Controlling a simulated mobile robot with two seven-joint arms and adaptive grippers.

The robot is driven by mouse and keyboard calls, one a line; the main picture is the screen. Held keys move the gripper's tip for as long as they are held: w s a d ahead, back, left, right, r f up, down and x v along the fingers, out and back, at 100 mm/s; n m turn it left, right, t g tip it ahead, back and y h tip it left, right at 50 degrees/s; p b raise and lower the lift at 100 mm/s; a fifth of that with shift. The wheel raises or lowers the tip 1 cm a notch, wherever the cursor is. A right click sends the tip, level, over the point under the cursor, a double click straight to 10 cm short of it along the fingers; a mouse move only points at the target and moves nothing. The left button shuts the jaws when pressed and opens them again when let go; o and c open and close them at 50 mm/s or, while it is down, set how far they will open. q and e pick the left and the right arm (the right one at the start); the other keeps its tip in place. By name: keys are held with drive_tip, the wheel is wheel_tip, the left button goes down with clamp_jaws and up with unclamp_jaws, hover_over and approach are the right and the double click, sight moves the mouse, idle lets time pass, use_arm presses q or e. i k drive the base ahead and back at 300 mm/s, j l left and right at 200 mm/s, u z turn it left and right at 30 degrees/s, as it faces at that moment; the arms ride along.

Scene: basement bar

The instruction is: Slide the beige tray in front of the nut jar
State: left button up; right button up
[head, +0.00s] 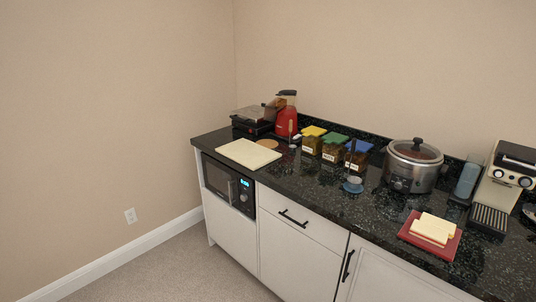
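The beige tray (248,153) is a flat, pale rectangle lying on the dark counter near its left front edge, above the microwave. Three jars stand in a row against the back of the counter, to the right of the tray. They have a yellow lid (313,131), a green lid (335,138) and a blue lid (359,146). Each has a small white label, too small to read surely, so I cannot tell which is the nut jar. Neither of my grippers is in view.
A red blender (286,118), slow cooker (413,165), red board with pale slices (430,235) and coffee machine (507,180) share the counter. Dark counter between tray and cup is clear.

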sight(250, 154)
drive_tip(key=j+u, duration=0.15)
drive_tip(key=j, duration=0.2)
drive_tip(key=i+j+z, duration=0.15)
drive_tip(key=i+j, duration=1)
drive_tip(key=j, duration=0.1)
